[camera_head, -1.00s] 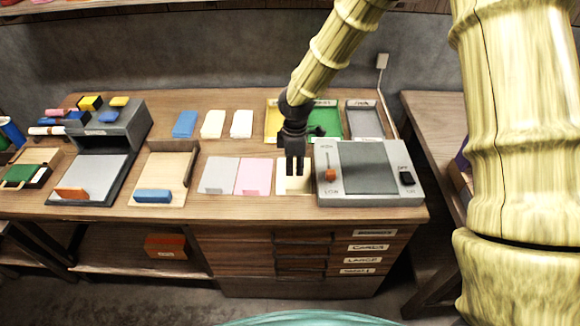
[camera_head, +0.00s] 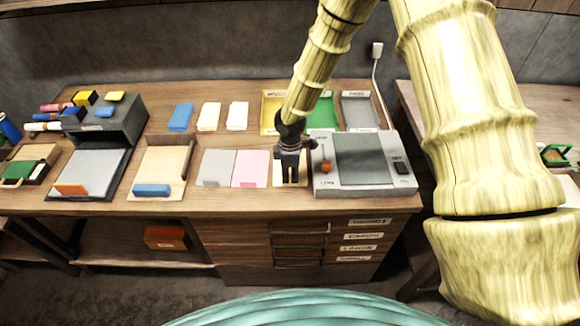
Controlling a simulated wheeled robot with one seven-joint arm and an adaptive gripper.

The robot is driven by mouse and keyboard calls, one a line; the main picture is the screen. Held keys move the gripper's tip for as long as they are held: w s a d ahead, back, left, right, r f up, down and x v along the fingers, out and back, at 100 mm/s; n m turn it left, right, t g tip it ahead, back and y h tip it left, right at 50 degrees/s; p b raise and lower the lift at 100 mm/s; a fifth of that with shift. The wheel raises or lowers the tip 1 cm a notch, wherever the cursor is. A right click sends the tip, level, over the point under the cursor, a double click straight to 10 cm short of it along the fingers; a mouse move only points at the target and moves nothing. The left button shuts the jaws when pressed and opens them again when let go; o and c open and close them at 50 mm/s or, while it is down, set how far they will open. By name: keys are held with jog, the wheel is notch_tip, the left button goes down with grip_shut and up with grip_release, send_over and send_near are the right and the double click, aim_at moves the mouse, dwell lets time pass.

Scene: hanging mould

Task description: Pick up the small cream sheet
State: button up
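The small cream sheet (camera_head: 305,182) lies flat on the wooden bench, between a pink sheet and the grey device. My gripper (camera_head: 290,183) points straight down over it and hides much of it. Its two dark fingers are apart, with cream showing between them and nothing visibly held. I cannot tell whether the fingertips touch the sheet.
The grey device (camera_head: 360,184) with an orange slider stands close right of my gripper. The pink sheet (camera_head: 251,168) and a grey sheet (camera_head: 216,166) lie to the left. Yellow, green and grey trays (camera_head: 361,112) stand behind. Blue and cream pads (camera_head: 208,117) lie back left.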

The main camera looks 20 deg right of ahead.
jog(key=shift+f+p, duration=0.4)
jog(key=shift+f, duration=1.05)
grip_shut()
jog(key=shift+r, duration=0.1)
